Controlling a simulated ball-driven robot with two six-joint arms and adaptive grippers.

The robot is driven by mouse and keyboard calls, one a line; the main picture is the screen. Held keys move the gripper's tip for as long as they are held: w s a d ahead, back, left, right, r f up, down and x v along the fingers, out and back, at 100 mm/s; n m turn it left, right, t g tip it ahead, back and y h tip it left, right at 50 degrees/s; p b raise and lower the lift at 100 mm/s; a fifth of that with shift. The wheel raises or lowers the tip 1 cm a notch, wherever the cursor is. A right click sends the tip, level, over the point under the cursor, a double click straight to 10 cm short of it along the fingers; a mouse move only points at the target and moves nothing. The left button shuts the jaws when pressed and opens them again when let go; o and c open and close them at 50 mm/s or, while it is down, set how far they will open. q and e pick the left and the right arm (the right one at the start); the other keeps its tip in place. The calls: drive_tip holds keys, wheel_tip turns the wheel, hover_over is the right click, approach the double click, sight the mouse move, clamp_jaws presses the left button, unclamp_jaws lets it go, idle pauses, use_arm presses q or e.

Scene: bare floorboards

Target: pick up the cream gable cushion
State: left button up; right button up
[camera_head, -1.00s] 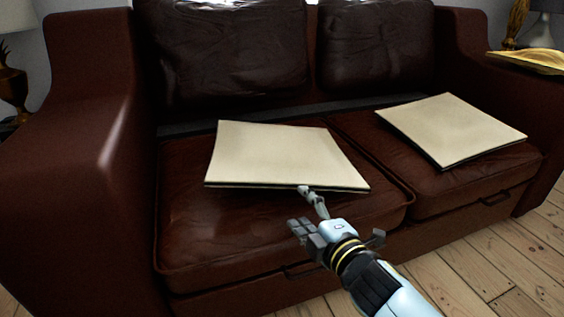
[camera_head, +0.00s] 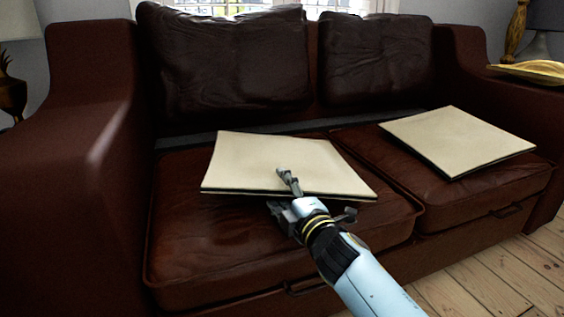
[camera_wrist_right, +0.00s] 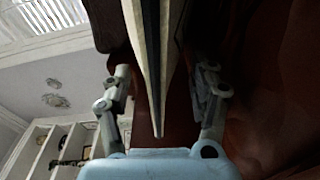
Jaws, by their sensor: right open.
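A flat, square cream cushion (camera_head: 270,158) with a dark underside lies on the left seat of the brown sofa. A similar cream cushion (camera_head: 458,138) lies on the right seat; I cannot tell the two apart by shape. My right gripper (camera_head: 281,197) is at the front edge of the left cushion, one finger above its top and the other below the edge. In the right wrist view, the cushion's edge (camera_wrist_right: 146,45) stands between the two open fingers, with gaps on both sides. My left gripper is not in view.
The brown leather sofa (camera_head: 90,165) has two dark back cushions (camera_head: 230,60) and a broad left armrest. A gold dish (camera_head: 535,70) sits at the far right. Bare floorboards (camera_head: 490,270) show at the lower right.

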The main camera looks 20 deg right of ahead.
sight(275, 178)
drive_tip(key=w, duration=0.4)
drive_tip(key=shift+w+a+b, duration=0.1)
drive_tip(key=shift+a+b, duration=0.15)
drive_tip(key=shift+b, duration=0.1)
drive_tip(key=c, duration=1.1)
